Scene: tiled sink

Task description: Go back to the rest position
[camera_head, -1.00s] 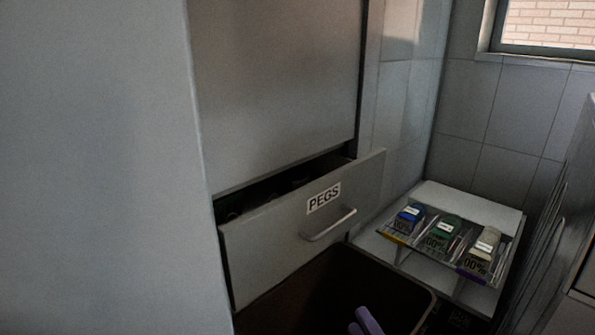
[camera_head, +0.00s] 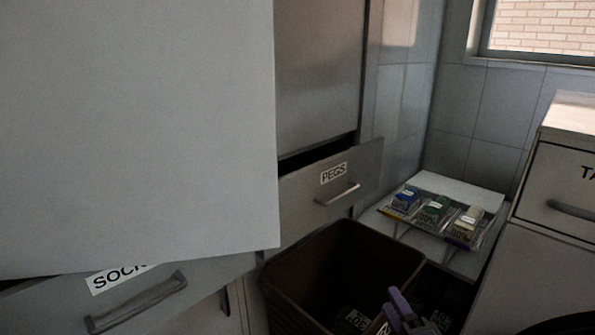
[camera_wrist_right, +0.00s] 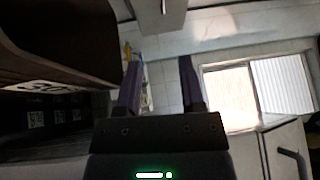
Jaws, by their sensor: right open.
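My right gripper (camera_head: 400,312) shows at the bottom of the head view, in front of the brown bin. Its two purple fingers stand apart with nothing between them; they also show in the right wrist view (camera_wrist_right: 160,85). My left gripper is in neither view. The PEGS drawer (camera_head: 350,196) stands partly open, with a dark gap above its front. The drawer labelled SOCK, its label partly hidden, is at the lower left (camera_head: 215,280).
A brown bin (camera_head: 345,232) stands below the PEGS drawer. A low white stand (camera_head: 462,187) holds a tray with blue, green and pale items. A large pale panel (camera_head: 140,120) blocks the left side. A white cabinet (camera_head: 540,265) is close on the right.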

